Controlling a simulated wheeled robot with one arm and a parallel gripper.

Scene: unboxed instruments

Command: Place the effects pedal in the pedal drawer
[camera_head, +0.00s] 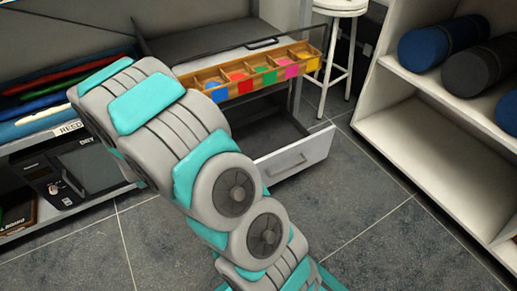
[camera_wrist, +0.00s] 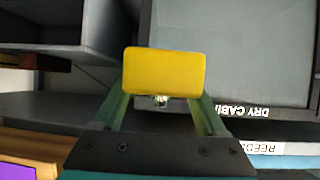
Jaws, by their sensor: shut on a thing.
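A yellow block-shaped thing, which I take to be the effects pedal (camera_wrist: 164,70), is held in the wrist view. My gripper (camera_wrist: 160,102) is shut on it, with one green finger at each side. A small metallic part shows at its lower edge. In the head view my arm hides the gripper and the pedal. An open drawer (camera_head: 315,150) with a pale front stands out low in the middle of the head view. Its visible dark floor looks bare; my arm covers its left part. I cannot read a label on it.
A wooden tray (camera_head: 207,75) with coloured compartments lies above the drawer. A left shelf holds long coloured cases and a dark device marked DRY (camera_head: 92,168). A white stool (camera_head: 342,7) stands behind; a right shelf (camera_head: 432,115) holds rolls. Tiled floor (camera_head: 385,235) is clear between.

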